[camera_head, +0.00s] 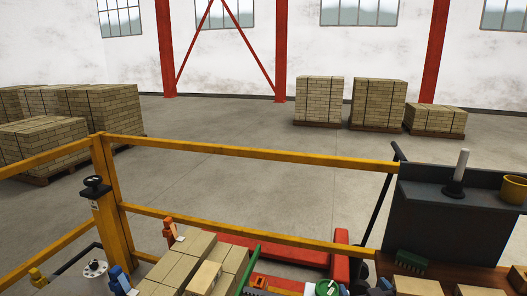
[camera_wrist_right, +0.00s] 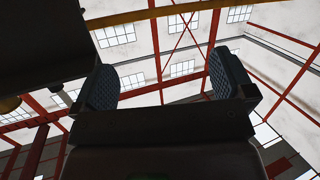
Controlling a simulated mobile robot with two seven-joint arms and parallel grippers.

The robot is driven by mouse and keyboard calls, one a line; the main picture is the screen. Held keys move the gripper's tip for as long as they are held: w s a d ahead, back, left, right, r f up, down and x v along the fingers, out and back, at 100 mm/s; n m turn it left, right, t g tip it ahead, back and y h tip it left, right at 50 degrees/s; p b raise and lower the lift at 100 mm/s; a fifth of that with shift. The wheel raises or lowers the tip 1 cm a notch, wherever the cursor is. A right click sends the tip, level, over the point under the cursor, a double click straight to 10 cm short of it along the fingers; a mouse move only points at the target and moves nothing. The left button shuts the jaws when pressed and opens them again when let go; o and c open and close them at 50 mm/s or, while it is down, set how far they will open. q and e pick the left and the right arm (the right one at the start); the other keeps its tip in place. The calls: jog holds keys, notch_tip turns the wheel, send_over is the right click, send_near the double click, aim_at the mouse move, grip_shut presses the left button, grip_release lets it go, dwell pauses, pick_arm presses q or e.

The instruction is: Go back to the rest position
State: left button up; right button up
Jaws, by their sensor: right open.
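My right gripper (camera_wrist_right: 165,70) shows in the right wrist view with its two dark blue, ribbed finger pads wide apart. Nothing is between the pads. Behind them are only the hall's windows, white walls and red beams. In the head view I cannot clearly make out the right gripper. My left gripper is not visible in either view. Tan bricks (camera_head: 185,262) are stacked at the bottom of the head view, clear of any gripper that I can see.
Yellow railings (camera_head: 250,151) run across the front. A dark grey panel (camera_head: 435,225) at the right carries a grey-handled tool (camera_head: 458,172) and a yellow cup (camera_head: 513,190). A green brush (camera_head: 411,262) lies below it. Brick pallets (camera_head: 320,100) stand beyond on open floor.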

jog(key=s+d+f+g, duration=0.1)
jog(key=s+f, duration=0.4)
jog(key=s, duration=0.3)
jog(key=s+d+f+g, duration=0.1)
jog(key=s+f+g, duration=0.1)
jog(key=s+f, duration=0.3)
jog(key=s+d+f+g+b, duration=0.1)
jog(key=s+f, duration=0.4)
jog(key=s, duration=0.7)
jog(key=shift+f+m+h, duration=0.3)
jog(key=shift+f+h, duration=0.05)
jog(key=shift+h, duration=0.05)
